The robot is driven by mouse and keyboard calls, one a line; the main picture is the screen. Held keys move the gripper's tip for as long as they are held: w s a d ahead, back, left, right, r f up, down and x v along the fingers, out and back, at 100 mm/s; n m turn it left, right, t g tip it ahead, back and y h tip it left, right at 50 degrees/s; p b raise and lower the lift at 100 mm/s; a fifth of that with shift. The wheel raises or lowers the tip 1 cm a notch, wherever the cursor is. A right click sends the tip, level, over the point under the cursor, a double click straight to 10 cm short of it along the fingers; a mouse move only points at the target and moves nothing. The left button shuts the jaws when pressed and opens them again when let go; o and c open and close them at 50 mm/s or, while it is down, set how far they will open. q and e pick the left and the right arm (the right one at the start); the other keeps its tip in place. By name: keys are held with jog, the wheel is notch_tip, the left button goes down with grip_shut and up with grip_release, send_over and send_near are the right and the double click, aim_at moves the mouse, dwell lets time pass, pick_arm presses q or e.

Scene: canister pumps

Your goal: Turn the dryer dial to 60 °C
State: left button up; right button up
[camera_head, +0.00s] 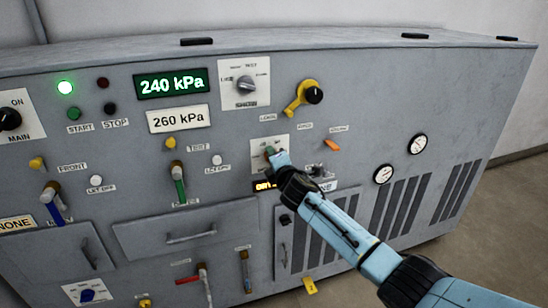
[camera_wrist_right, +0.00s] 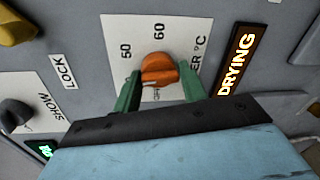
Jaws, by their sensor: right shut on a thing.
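The dryer dial is an orange knob (camera_wrist_right: 160,68) on a white plate (camera_wrist_right: 118,32) marked 50 and 60, with the word ending in "ER °C" at its right and another mark partly hidden below. My right gripper (camera_wrist_right: 160,84) is shut on the dial, one green finger on each side. The knob's rounded top lies below the 60 mark; I cannot tell exactly where its pointer aims. My left gripper is not in view.
A lit DRYING sign (camera_wrist_right: 237,62) is beside the plate. A grey knob (camera_wrist_right: 17,114) and a yellow part (camera_wrist_right: 14,27) are at the left of the wrist view.

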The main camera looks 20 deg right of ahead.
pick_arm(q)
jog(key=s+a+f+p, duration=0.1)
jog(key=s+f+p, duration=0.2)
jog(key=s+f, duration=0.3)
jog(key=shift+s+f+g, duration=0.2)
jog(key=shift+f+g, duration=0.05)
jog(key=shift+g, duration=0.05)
pick_arm(e)
jog(key=shift+w+d+r+m+t+y, duration=0.1)
jog(key=shift+m+t+y, duration=0.25)
jog(key=shift+m, duration=2.65)
jog(key=shift+s+d+r+m+t+y, duration=0.1)
jog(key=shift+m+y, duration=0.4)
jog(key=shift+m, duration=2.5)
jog(key=shift+w+d+r+m+t+y, duration=0.1)
jog(key=shift+m+t+y, duration=0.25)
jog(key=shift+m, duration=2.65)
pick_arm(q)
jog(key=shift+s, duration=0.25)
pick_arm(e)
jog(key=o, duration=0.8)
jog(key=shift+d, duration=0.1)
jog(key=shift+c, duration=0.2)
jog(key=shift+o, duration=0.7)
jog(key=shift+f, duration=0.15)
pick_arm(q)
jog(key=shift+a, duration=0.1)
pick_arm(e)
jog(key=shift+f, duration=0.1)
